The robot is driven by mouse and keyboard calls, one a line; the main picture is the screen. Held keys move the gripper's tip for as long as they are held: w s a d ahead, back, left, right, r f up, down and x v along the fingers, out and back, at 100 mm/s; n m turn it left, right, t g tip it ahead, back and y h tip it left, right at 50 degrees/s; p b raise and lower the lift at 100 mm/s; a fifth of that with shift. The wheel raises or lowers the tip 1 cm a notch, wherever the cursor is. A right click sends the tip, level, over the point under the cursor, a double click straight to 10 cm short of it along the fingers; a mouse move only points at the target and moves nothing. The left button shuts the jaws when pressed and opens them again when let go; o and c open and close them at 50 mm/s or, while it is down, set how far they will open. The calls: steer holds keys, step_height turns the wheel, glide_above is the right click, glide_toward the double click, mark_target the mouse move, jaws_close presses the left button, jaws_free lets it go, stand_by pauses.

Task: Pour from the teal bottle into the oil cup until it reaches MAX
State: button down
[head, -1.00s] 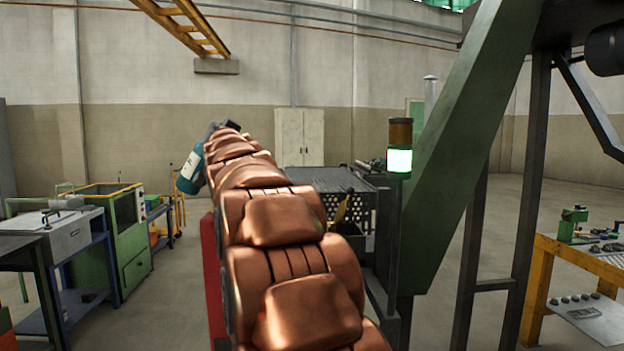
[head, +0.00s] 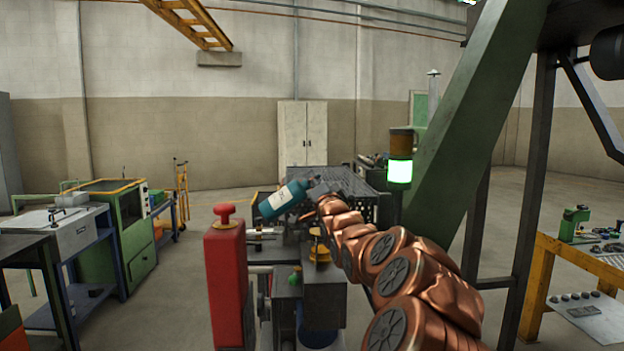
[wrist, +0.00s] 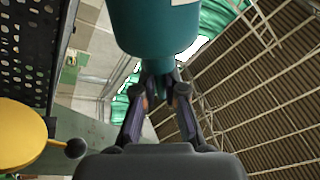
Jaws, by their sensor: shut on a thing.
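The teal bottle (head: 283,200) with a white label is tilted in the head view, its wide end to the lower left and its narrow end toward my gripper (head: 312,184). In the wrist view the bottle (wrist: 155,28) fills the top middle, and my gripper (wrist: 160,88) is shut around its narrow part. The bottle hangs above and left of a yellow-topped fitting (head: 319,250) on the machine. A yellow disc with a black knob (wrist: 22,135) shows at the left of the wrist view. I cannot make out the oil cup or a MAX mark for certain.
A red post (head: 228,285) with a red knob stands left of the machine. A dark perforated guard (head: 345,180) is behind the bottle. Open floor lies left of the post.

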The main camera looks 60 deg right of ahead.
steer(key=f+m+h, duration=0.1)
steer(key=f+m, duration=0.1)
steer(key=m, duration=0.1)
steer(key=f+m+g+h+p, duration=0.1)
steer(key=f+m, duration=0.1)
steer(key=f, duration=0.1)
steer(key=shift+w+f+m, duration=0.15)
steer(key=shift+w+m, duration=0.05)
steer(key=shift+m, duration=0.2)
steer(key=shift+a+f+m+g+h+p, duration=0.1)
steer(key=shift+f+m+g+h+p, duration=0.65)
steer(key=shift+f+m+p, duration=0.3)
steer(key=shift+f, duration=0.1)
steer(key=shift+f, duration=0.1)
